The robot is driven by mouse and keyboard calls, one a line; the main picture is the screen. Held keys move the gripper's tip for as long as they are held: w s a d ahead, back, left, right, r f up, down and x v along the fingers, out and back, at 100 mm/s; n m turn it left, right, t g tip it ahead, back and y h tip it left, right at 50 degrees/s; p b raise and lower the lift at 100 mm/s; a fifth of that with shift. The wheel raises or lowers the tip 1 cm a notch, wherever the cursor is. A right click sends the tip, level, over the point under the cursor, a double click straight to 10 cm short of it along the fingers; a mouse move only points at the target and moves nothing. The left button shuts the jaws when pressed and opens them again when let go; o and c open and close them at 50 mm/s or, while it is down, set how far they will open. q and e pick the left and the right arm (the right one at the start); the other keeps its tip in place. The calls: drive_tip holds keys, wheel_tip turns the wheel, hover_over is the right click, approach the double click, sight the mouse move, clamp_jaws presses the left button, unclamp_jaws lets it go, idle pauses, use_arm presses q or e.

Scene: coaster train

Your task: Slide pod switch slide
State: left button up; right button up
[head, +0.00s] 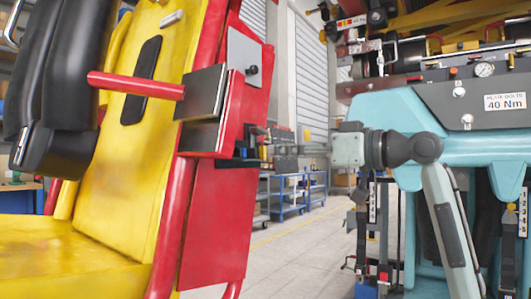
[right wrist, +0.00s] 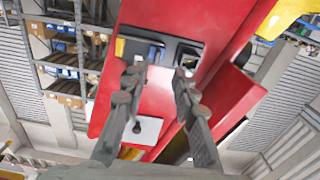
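The pod's red side panel (head: 213,215) stands beside the yellow seat shell in the head view. A dark switch fitting on the panel, probably the slide, shows in the right wrist view as a black housing with a yellow end (right wrist: 125,47) and a second black part (right wrist: 189,52) to its right. My right gripper (head: 252,146) reaches in from the right at the panel's edge. In the right wrist view my right gripper (right wrist: 160,73) has its fingers apart, tips just short of or at the fitting. Contact cannot be told. My left gripper is not in view.
A pale plate with a black knob (head: 253,69) sits above my right gripper; it also shows in the right wrist view (right wrist: 138,129). A red bar (head: 135,85) crosses the yellow shell (head: 165,190). Blue carts (head: 290,190) stand behind on open floor.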

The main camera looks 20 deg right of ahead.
drive_tip(key=shift+v, duration=2.55)
